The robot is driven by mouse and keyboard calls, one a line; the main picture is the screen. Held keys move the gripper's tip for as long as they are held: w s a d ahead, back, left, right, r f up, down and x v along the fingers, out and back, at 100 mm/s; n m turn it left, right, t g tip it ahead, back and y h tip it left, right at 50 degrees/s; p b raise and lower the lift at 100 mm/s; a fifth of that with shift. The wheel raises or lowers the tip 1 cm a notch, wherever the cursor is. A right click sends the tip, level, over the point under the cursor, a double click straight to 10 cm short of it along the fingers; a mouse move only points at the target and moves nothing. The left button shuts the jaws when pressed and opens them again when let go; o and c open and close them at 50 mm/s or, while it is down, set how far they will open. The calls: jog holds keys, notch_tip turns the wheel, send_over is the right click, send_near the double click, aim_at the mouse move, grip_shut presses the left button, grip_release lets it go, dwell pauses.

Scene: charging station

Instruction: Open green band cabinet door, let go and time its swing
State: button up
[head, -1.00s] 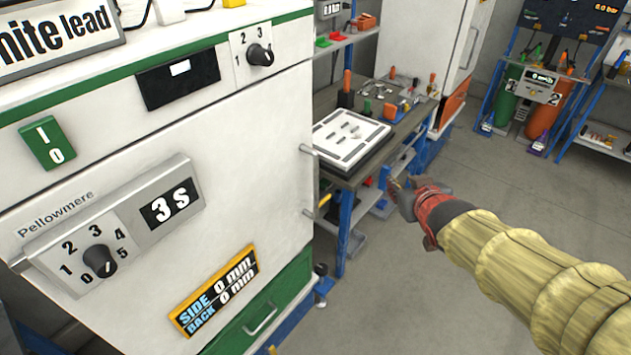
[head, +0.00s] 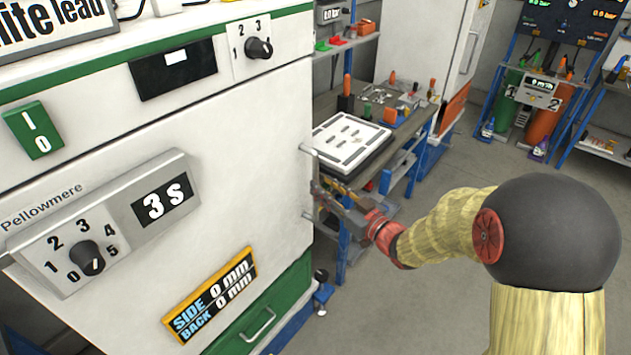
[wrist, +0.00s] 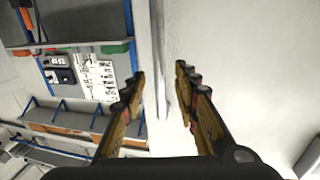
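The white cabinet with the green band (head: 150,52) fills the left of the head view, and its door (head: 225,165) looks shut. Its upright bar handle stands off the door's right edge; the upper bracket (head: 308,150) shows in the head view. My gripper (head: 318,190) is at this handle, level with its lower half. In the wrist view the pale handle bar (wrist: 160,60) runs between the two fingers of my gripper (wrist: 160,85). The fingers are open, with a gap visible on both sides of the bar.
A yellow-framed panel (head: 212,298) low on the door reads SIDE 0 mm, BACK 0 mm. A green drawer (head: 262,318) lies below. A workbench with a white tray (head: 350,140) stands close behind the handle. Grey floor (head: 440,215) is free to the right.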

aim_at(316, 179)
jog(key=shift+b+x, duration=0.3)
jog(key=shift+x, duration=1.85)
jog(key=c, duration=0.8)
